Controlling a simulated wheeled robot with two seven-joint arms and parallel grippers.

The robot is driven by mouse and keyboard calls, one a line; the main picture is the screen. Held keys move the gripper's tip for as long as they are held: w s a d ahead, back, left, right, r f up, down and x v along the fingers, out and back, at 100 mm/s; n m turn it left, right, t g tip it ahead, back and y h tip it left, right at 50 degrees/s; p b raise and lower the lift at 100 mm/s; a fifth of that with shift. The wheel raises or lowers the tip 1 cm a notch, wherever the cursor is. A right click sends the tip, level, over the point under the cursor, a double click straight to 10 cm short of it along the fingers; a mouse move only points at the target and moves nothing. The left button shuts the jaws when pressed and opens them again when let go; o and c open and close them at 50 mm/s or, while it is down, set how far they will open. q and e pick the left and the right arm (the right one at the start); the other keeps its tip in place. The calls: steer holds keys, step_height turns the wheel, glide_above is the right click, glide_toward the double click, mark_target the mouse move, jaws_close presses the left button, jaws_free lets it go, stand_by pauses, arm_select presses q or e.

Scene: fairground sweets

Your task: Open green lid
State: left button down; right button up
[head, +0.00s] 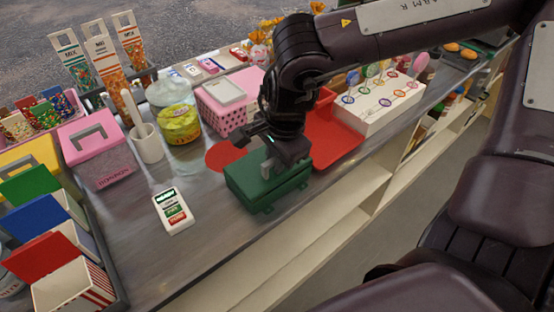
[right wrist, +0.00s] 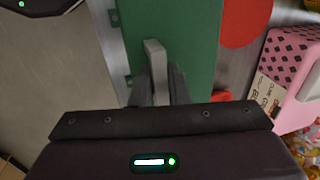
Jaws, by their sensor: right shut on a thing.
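A green box with a flat green lid (head: 252,184) stands near the front edge of the counter. The lid lies down on the box. A grey upright handle (head: 267,168) stands on the lid and also shows in the right wrist view (right wrist: 154,58), where the green lid (right wrist: 186,40) fills the upper middle. My right gripper (head: 270,163) is over the box from above, with its fingers shut on the grey handle. The fingers hide part of the handle and lid. My left gripper is not in the head view.
A red round mat (head: 222,155) and a red tray (head: 335,145) lie close behind and right of the box. A white labelled card holder (head: 173,210) lies to the left. A pink dotted basket (head: 222,118) and a lollipop stand (head: 385,105) stand nearby.

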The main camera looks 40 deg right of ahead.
steer(key=shift+w+r, duration=0.55)
steer(key=shift+r, duration=0.25)
steer(key=shift+w+r+p, duration=0.35)
steer(key=shift+w+r, duration=0.4)
steer(key=shift+w, duration=0.1)
steer(key=shift+w+a+r, duration=0.1)
steer(key=shift+w+r, duration=0.15)
steer(key=shift+w, duration=0.4)
steer(key=shift+w+a+r, duration=0.1)
steer(key=shift+w+r, duration=0.1)
steer(key=shift+w, duration=0.45)
steer(key=shift+w+a+r, duration=0.1)
steer(key=shift+w+a, duration=0.05)
steer(key=shift+w, duration=1.6)
steer(key=shift+c, duration=0.4)
steer(key=shift+w+a+f+b, duration=0.15)
steer(key=shift+w+b, duration=0.4)
steer(key=shift+w, duration=0.6)
steer(key=shift+c, duration=0.3)
steer(key=shift+o, duration=0.5)
steer(key=shift+w+f, duration=0.35)
steer(key=shift+w, duration=0.35)
steer(key=shift+w+f, duration=0.35)
steer(key=shift+w, duration=0.3)
steer(key=o, duration=0.7)
steer(key=shift+r, duration=0.1)
